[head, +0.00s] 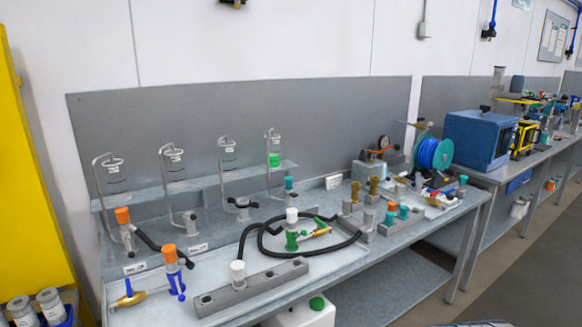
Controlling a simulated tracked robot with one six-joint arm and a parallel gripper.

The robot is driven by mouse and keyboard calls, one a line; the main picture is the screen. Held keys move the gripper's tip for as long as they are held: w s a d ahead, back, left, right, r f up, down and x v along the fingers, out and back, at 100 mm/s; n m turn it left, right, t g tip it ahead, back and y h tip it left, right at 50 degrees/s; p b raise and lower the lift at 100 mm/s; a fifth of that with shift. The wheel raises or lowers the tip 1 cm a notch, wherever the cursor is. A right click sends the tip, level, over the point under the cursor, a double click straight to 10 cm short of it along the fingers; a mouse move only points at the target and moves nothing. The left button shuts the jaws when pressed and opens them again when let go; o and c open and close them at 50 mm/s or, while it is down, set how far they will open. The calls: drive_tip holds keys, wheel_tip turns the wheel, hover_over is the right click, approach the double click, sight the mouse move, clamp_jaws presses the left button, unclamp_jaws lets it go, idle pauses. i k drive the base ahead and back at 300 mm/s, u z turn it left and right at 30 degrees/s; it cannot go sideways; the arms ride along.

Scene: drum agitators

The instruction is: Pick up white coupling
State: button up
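Two white coupling-like pieces show in the head view. One white coupling (237,270) stands upright at the left part of a long grey block with holes, near the bench's front edge. Another white piece (292,215) sits on top of a green fitting, inside a loop of black hose. I cannot tell which of the two is the task's coupling. My gripper is not in view.
The grey block (268,283) has open holes. A black hose (268,252) loops behind it. Several wire stands line the back. Grey blocks with fittings (390,218) fill the right.

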sight(292, 213)
drive_tip(key=z, duration=0.1)
drive_tip(key=i, duration=0.85)
drive_tip(key=u, duration=0.7)
drive_tip(key=i, duration=0.7)
drive_tip(key=u, duration=0.45)
